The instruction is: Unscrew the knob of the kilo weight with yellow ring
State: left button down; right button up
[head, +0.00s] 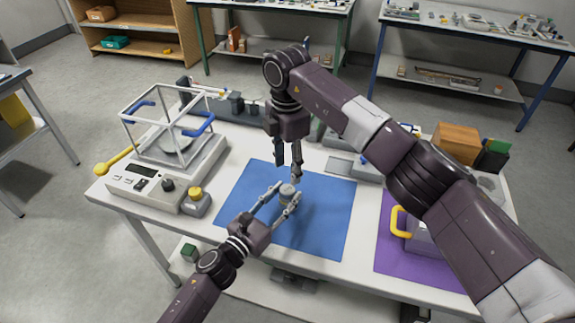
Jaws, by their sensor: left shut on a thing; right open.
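A small grey metal weight (288,190) stands on the blue mat (328,222); no yellow ring can be made out on it at this size. My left gripper (285,196) comes in from the lower left and is shut on this weight's body, one finger on each side. My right gripper (289,175) points straight down just above the weight, its fingers apart and empty. Whether a fingertip touches the knob cannot be told. A grey block with a yellow top (195,193) stands on the table to the left of the mat.
A balance (160,185) with a clear-walled draught shield and blue handles stands at the left. A purple mat (395,262) with a grey, yellow-handled object (401,222) lies at the right, partly behind my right arm. Several dark weights line the back.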

aim_at(288, 189)
pick_arm(q)
jog(key=shift+r, duration=0.1)
pick_arm(e)
jog(key=m, duration=0.5)
jog(key=shift+m, duration=0.4)
jog(key=m, duration=0.4)
jog(key=shift+f, duration=4.05)
jog(key=c, duration=1)
jog(key=o, duration=1.1)
jog(key=shift+r, duration=0.1)
